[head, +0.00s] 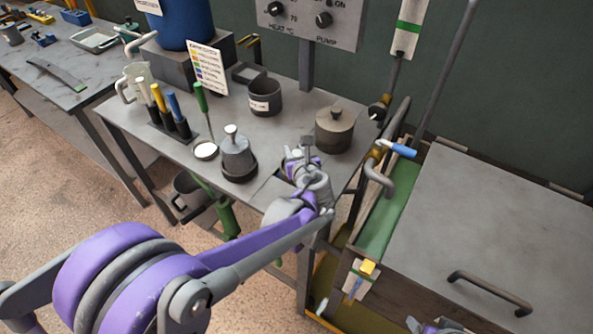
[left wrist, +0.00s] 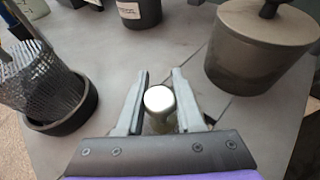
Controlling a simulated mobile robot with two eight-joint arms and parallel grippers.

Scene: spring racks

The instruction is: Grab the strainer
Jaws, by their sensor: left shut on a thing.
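A cone-shaped grey mesh piece with a white knob, which looks like the strainer (head: 238,155), stands upright in a dark round base on the bench. Its mesh wall shows at the left of the left wrist view (left wrist: 40,88), apart from the fingers. My left gripper (head: 304,165) is to its right, low over the bench near the front edge. In the left wrist view the fingers (left wrist: 160,92) are shut on a small pale cylinder with a white round top (left wrist: 158,98). Its lower part is hidden. A small part of my right arm shows at the bottom edge.
A lidded pot (head: 335,130) stands just behind my left gripper, with a dark labelled cup (head: 264,96) farther back. A green-handled tool (head: 201,98) and a holder with coloured handles (head: 172,122) are at left. A grey-topped cabinet (head: 500,230) is at right.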

